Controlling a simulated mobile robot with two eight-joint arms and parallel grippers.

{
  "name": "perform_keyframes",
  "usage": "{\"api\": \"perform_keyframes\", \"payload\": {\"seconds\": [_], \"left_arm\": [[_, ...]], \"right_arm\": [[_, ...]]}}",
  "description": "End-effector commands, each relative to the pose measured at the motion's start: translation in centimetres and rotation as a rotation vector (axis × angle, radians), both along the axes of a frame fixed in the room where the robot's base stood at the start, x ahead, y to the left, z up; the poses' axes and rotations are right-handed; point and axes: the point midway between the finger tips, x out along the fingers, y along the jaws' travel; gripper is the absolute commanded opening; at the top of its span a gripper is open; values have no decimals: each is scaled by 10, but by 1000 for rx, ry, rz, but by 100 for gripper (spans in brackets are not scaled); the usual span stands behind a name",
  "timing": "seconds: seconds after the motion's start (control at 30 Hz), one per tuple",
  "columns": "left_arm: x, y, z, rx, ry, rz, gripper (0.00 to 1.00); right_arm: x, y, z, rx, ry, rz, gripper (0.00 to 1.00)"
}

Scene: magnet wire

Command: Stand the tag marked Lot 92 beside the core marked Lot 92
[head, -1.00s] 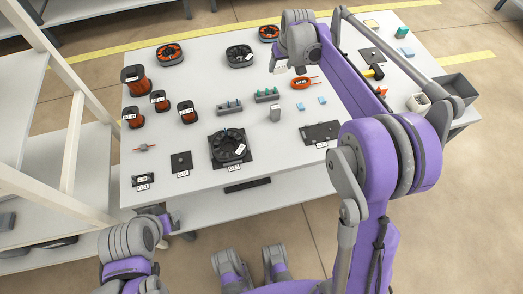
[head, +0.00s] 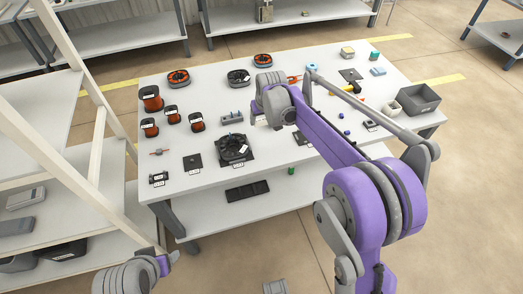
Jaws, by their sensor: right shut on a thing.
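Ring-shaped cores lie along the back of the table: an orange one (head: 178,78) at left, a dark one (head: 238,77) in the middle and an orange one (head: 262,60) at the back. Their labels are too small to read. My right gripper (head: 260,114) is over the middle of the table, in front of these cores, and is shut on a small white tag (head: 257,116). My wrist hides most of the tag and the fingertips. My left gripper (head: 168,262) is low at the front left, off the table; its jaws do not show clearly.
Copper wire spools (head: 151,98) stand at the table's left. A black fan-like part (head: 234,148) sits on a dark plate near the front edge. A grey bin (head: 418,98) stands at right. A pale shelf frame (head: 70,110) rises beside the table's left side.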

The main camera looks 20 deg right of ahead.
Motion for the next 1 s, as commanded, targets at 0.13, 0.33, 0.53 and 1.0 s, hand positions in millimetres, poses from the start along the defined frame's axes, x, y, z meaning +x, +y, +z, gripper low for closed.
{"api": "perform_keyframes", "payload": {"seconds": [0.13, 0.33, 0.53, 1.0], "left_arm": [[0, 0, 0, 0, 0, 0, 67], [0, 0, -4, 0, 1, 0, 67], [0, 0, -4, 0, 1, 0, 67], [-1, 0, -7, 0, 2, 0, 67]], "right_arm": [[0, 2, -13, 0, 0, 1, 9], [0, 2, -50, 0, 0, 1, 9], [0, 2, -67, 0, 0, 1, 9], [0, 2, -100, 0, 0, 1, 9]]}}
